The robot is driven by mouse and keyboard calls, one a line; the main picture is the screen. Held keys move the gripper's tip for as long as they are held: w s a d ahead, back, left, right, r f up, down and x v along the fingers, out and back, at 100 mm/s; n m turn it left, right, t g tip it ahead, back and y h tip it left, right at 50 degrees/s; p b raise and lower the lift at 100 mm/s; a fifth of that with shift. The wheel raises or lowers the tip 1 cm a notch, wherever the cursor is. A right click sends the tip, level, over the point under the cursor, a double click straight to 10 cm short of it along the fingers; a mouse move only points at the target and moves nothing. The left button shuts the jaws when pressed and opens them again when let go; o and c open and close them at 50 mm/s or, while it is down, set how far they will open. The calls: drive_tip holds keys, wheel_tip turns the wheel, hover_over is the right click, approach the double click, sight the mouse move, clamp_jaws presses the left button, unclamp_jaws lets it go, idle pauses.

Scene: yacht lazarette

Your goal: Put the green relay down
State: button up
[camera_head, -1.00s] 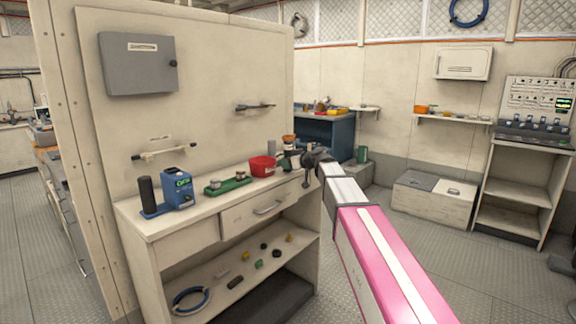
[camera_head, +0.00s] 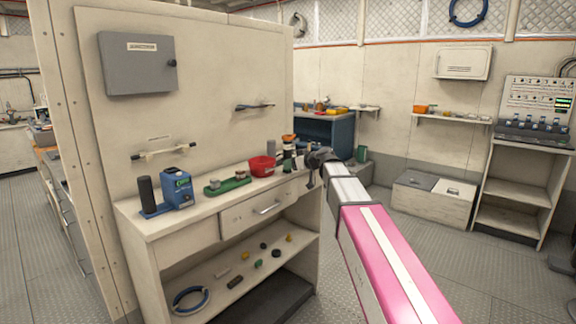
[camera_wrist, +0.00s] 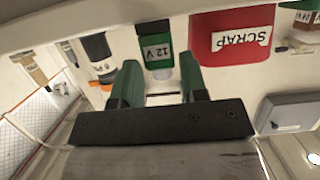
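The green relay (camera_wrist: 158,48) carries a white "12 V" label and shows upside down in the wrist view. It appears to stand upright on the pale workbench (camera_head: 190,215), beside the red SCRAP bin (camera_wrist: 232,35). My gripper (camera_wrist: 158,75) has its two green-padded fingers apart, one on either side of the relay in the picture. A pale gap shows by the left finger, and I see no clear contact. In the head view my gripper (camera_head: 307,160) is at the bench's right end, where the relay is too small to make out clearly.
The red bin (camera_head: 262,166), a green tray (camera_head: 228,184) and a blue device (camera_head: 178,188) stand on the bench. A dark cylinder with a white label (camera_wrist: 100,52) is left of the relay in the wrist view. Several small parts lie on the lower shelf (camera_head: 225,295).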

drive_tip(key=v, duration=0.9)
drive_tip(key=shift+s+d, duration=0.2)
drive_tip(key=shift+d, duration=0.05)
